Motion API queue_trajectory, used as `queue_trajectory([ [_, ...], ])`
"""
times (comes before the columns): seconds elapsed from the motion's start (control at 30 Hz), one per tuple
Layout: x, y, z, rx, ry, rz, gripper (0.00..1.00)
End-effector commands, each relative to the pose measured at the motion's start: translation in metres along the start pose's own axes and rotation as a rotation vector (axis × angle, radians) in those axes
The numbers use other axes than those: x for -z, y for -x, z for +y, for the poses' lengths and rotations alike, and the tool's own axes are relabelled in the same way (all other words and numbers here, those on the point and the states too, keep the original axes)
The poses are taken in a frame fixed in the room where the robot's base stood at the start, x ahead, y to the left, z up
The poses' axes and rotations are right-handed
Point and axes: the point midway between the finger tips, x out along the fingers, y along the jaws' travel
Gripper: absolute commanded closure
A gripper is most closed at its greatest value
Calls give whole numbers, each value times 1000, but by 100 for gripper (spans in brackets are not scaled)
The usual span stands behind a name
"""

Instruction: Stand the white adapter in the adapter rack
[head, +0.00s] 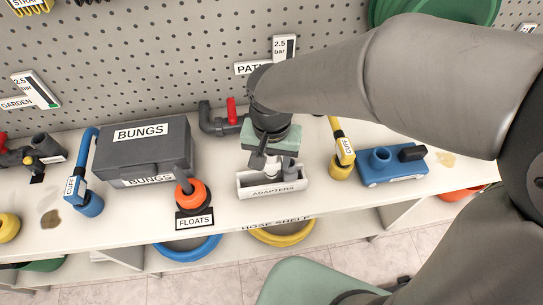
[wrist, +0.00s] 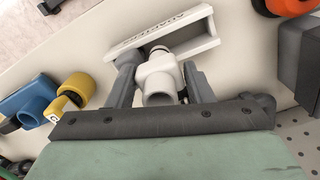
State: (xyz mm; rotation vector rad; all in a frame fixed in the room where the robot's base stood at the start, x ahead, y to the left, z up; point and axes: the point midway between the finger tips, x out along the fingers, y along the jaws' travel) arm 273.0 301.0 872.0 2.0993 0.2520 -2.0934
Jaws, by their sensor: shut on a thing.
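The white adapter (wrist: 158,88) is between the two fingers of my gripper (wrist: 160,72) in the wrist view, its open pipe end toward the camera. In the head view the white adapter (head: 272,170) shows just below my gripper (head: 272,155), over the rack. The adapter rack (head: 268,192) is a white tray labelled ADAPTERS on the shelf; it also shows in the wrist view (wrist: 205,40). The adapter's dark-ringed far end is at the rack's opening; I cannot tell whether it touches the rack floor. A grey adapter (head: 289,171) stands at the rack's right end.
A grey BUNGS box (head: 140,145) and an orange-topped float (head: 190,195) stand left of the rack. A yellow cuff (head: 342,160) and a blue fitting (head: 390,168) stand to its right. A red-handled valve (head: 225,118) is behind. The shelf's front edge is close.

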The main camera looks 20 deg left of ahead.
Motion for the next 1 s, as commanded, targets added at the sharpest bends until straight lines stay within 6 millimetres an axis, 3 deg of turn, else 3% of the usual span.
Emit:
queue_trajectory([
  [0.7,-2,-8,2,-6,-2,-12,75],
  [0.73,-2,-8,2,-6,-2,-12,45],
  [0.8,-2,-8,2,-6,-2,-12,28],
  [1.0,-2,-8,3,-8,-4,-12,28],
])
